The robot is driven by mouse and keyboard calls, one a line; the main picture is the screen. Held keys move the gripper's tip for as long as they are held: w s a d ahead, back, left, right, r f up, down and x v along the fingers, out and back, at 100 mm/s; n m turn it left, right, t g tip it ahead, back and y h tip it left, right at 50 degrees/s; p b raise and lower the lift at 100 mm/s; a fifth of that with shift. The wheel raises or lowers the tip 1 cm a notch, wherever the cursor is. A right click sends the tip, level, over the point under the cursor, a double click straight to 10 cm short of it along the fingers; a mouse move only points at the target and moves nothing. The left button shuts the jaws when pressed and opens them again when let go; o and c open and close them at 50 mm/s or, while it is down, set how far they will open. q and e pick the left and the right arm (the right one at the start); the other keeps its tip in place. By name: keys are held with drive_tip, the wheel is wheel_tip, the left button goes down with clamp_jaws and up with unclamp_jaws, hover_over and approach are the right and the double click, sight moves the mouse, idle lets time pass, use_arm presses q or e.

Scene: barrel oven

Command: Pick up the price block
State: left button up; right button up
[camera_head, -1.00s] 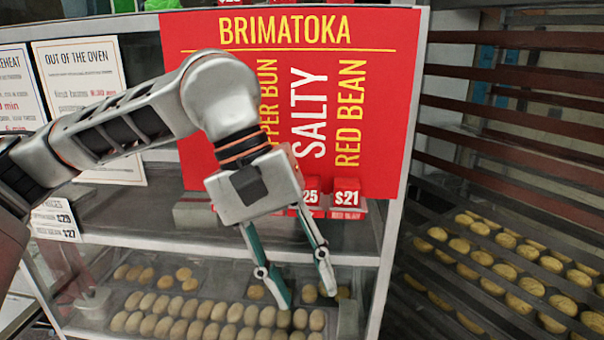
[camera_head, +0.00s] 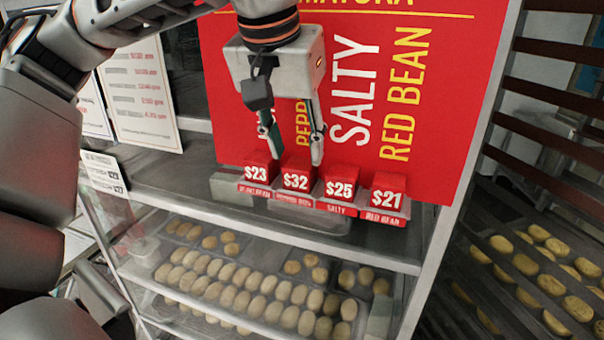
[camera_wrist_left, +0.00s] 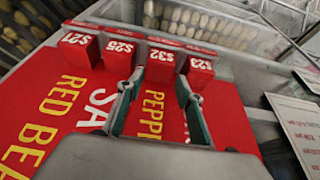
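Several red price blocks with white numbers stand in a row on the shelf edge: the $23 block (camera_head: 257,170), the $32 block (camera_head: 297,177), the $25 block (camera_head: 341,183) and the $21 block (camera_head: 386,193). My left gripper (camera_head: 296,160) is open and points down, its fingertips just above the row around the $32 block. In the left wrist view the $32 block (camera_wrist_left: 161,63) shows between the spread fingertips (camera_wrist_left: 158,82), with the $25 block (camera_wrist_left: 118,57) and $23 block (camera_wrist_left: 200,70) outside them. Contact cannot be told. My right gripper is not in view.
A large red menu sign (camera_head: 420,130) stands close behind the blocks. Below the shelf are trays of buns (camera_head: 250,290). A slatted rack with trays (camera_head: 545,260) is at the right. White notices (camera_head: 140,95) stand at the left.

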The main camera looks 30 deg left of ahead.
sight(300, 163)
use_arm(q)
drive_tip(key=x, duration=0.4)
drive_tip(key=shift+w+f, duration=0.1)
drive_tip(key=shift+f, duration=0.15)
drive_tip(key=shift+d, duration=0.1)
drive_tip(key=c, duration=0.8)
drive_tip(key=shift+o, duration=0.2)
drive_tip(key=shift+r, duration=0.2)
